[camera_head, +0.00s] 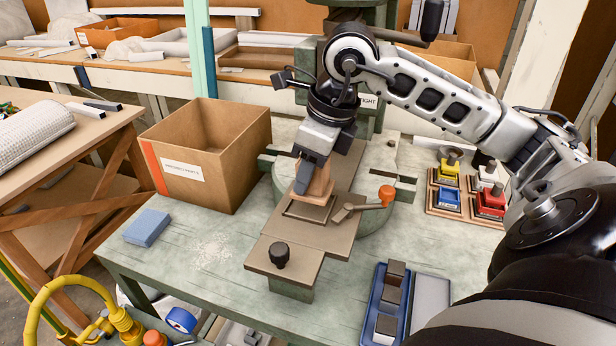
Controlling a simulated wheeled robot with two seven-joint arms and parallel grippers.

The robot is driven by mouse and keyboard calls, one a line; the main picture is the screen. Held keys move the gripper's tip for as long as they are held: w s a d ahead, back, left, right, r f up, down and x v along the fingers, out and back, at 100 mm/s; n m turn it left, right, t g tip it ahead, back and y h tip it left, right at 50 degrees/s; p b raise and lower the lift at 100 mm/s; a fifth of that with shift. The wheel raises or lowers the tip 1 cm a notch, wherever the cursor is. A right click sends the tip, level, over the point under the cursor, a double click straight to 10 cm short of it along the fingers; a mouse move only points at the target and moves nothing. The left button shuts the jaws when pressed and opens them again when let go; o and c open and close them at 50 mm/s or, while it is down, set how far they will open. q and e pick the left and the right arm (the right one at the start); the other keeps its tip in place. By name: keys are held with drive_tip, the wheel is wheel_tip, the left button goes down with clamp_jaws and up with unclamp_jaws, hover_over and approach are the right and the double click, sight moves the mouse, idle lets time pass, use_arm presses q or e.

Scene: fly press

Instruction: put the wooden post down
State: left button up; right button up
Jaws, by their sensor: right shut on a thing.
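The wooden post (318,192) is a small light-brown piece under my right gripper (306,182). My right gripper is shut on it and points down, and its dark fingers hide much of the post. The post's lower end is at the back edge of a dark rectangular frame (302,212) on the brown fixture plate of the press. I cannot tell whether the post touches the plate. My right arm reaches in from the right side. My left gripper is not in view.
An orange-knobbed lever (387,193) lies close right of the post. A black knob (280,255) stands in front. A cardboard box (205,150) is at left, a blue block (147,228) before it. A blue tray (375,310) and coloured pieces (489,203) are at right.

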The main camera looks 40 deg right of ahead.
sight(327, 190)
drive_tip(key=shift+s+x, duration=0.1)
drive_tip(key=shift+x, duration=0.7)
drive_tip(key=shift+s+x, duration=0.15)
drive_tip(key=shift+x, duration=0.7)
drive_tip(key=shift+d, duration=0.15)
drive_tip(key=shift+f, duration=0.2)
drive_tip(key=o, duration=1)
drive_tip(key=p+v, duration=0.1)
drive_tip(key=v, duration=1)
drive_tip(key=shift+r, duration=0.4)
drive_tip(key=shift+s+d+r, duration=0.1)
drive_tip(key=shift+r, duration=0.15)
